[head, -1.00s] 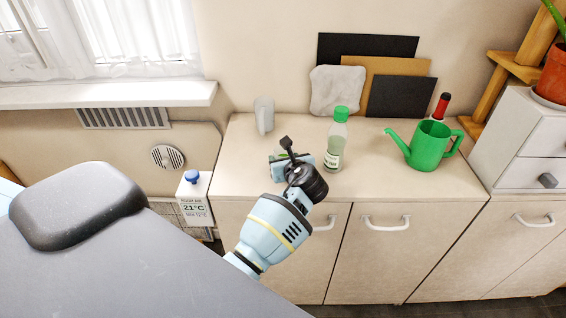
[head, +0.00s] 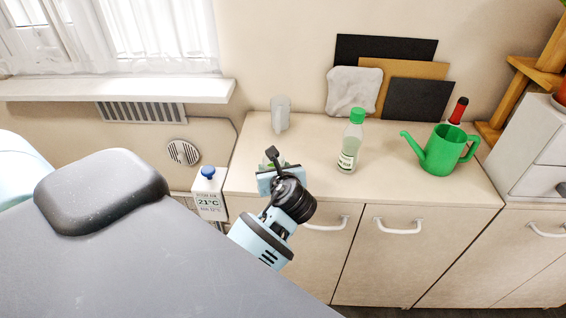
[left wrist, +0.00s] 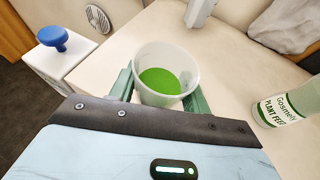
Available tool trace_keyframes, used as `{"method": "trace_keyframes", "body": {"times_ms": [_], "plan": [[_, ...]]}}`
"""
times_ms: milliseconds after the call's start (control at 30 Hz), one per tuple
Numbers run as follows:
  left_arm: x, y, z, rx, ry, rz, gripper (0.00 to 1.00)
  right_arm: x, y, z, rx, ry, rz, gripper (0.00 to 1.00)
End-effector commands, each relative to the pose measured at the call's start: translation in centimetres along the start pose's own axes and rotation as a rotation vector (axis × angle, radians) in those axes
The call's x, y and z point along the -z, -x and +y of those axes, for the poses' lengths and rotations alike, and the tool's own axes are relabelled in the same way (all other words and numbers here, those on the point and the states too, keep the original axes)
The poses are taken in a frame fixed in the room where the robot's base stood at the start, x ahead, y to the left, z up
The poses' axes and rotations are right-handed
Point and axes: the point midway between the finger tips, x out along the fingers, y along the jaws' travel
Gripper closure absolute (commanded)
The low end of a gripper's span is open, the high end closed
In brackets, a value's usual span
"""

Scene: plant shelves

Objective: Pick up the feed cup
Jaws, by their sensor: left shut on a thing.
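The feed cup (left wrist: 166,76), a white cup with green liquid inside, stands between the two green fingers of my left gripper (left wrist: 163,88) in the left wrist view. The fingers are shut on its sides. In the head view my left gripper (head: 270,178) is at the front left part of the counter and hides most of the cup. I cannot tell whether the cup's base touches the counter. My right gripper is not in view.
On the counter (head: 400,185) stand a grey jug (head: 280,114), a plant feed bottle (head: 351,145) with a green cap and a green watering can (head: 442,150). A white box with a blue knob (head: 208,173) is left of the counter. The counter's front right is clear.

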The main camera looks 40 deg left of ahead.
Motion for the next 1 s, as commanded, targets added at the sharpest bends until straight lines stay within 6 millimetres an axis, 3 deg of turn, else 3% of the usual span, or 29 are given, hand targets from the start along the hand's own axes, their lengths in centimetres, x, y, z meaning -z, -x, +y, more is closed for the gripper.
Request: {"method": "trace_keyframes", "body": {"times_ms": [500, 1000], "plan": [[0.5, 2.4, 4.0, 0.001, 0.000, -0.001, 0.77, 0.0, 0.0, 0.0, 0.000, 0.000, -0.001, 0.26], [0.7, 3.2, 5.3, 0.001, 0.000, 0.000, 0.77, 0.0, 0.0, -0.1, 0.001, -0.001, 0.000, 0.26]]}}
